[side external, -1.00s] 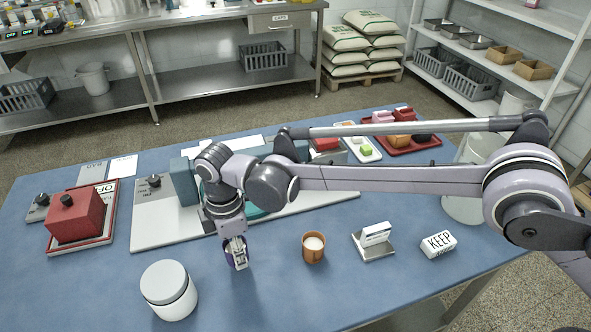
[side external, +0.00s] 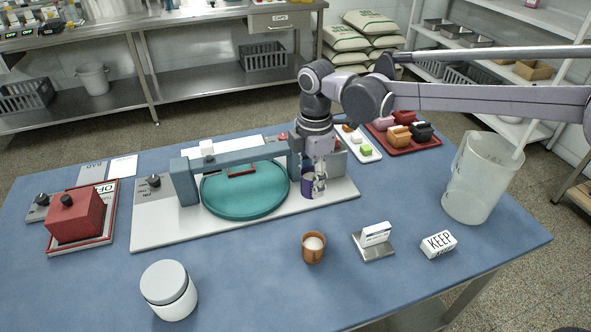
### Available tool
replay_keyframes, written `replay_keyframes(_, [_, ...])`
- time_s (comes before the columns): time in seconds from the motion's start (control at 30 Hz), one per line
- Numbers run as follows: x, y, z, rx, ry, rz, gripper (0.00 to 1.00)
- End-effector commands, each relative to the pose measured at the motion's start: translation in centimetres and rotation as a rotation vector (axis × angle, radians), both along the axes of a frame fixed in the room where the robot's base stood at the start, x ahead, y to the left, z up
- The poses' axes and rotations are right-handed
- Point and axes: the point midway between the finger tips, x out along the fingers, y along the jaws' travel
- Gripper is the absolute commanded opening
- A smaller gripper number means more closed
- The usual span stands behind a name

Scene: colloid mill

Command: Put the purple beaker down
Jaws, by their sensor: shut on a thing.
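The purple beaker (side external: 307,184) is in my gripper (side external: 319,184), which is shut on it. The gripper points down over the right part of the white base plate (side external: 160,228), just right of the round teal dish (side external: 245,197). The beaker looks upright. I cannot tell whether its bottom touches the plate. Part of the beaker is hidden by the fingers.
A brown cup (side external: 314,247), a small card stand (side external: 373,241), a white KEEP block (side external: 438,244) and a white jar (side external: 169,290) stand in front. A large clear container (side external: 481,180) stands at right.

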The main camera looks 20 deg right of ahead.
Motion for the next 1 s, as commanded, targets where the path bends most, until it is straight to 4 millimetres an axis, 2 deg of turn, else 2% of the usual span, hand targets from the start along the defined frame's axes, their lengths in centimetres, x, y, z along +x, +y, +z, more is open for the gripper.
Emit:
replay_keyframes(0.03, [0.9, -2.6, 0.1, 0.0, 0.0, -0.017, 0.11])
replay_keyframes(0.3, [3.7, -14.9, 0.1, 0.0, 0.001, -0.055, 0.11])
replay_keyframes(0.5, [3.8, -24.0, 0.2, 0.0, 0.001, -0.082, 0.11])
replay_keyframes(0.6, [3.4, -27.8, 0.2, 0.0, 0.001, -0.092, 0.11])
replay_keyframes(0.7, [2.9, -30.7, 0.2, 0.0, 0.001, -0.1, 0.11])
replay_keyframes(0.8, [2.4, -32.7, 0.2, 0.0, 0.001, -0.104, 0.11])
replay_keyframes(0.9, [2.2, -33.5, 0.1, 0.0, 0.001, -0.105, 0.11])
replay_keyframes(1.0, [2.6, -33.1, -0.4, 0.0, 0.001, -0.102, 0.11])
